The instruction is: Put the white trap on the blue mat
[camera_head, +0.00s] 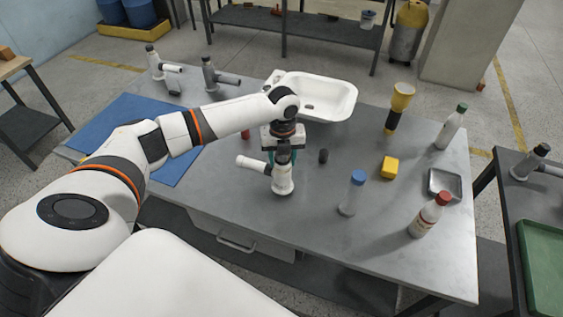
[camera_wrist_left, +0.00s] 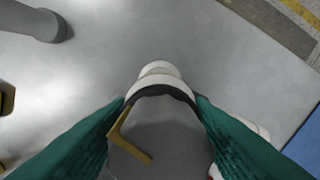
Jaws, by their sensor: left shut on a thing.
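The white trap (camera_head: 283,181) is a white bottle-shaped body with a side pipe pointing left and a dark collar at the top. It stands near the middle of the grey table, upright in the head view. My left gripper (camera_head: 283,150) comes down on it from above and is shut on its dark upper part. In the left wrist view the green fingers flank the trap (camera_wrist_left: 160,80). I cannot tell whether its base touches the table. The blue mat (camera_head: 120,122) lies flat on the table's left side, partly hidden by my left arm. My right gripper is not in view.
A white basin (camera_head: 318,96) sits behind the trap. Two grey traps (camera_head: 216,76) stand at the back left. The mat's visible part is clear.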

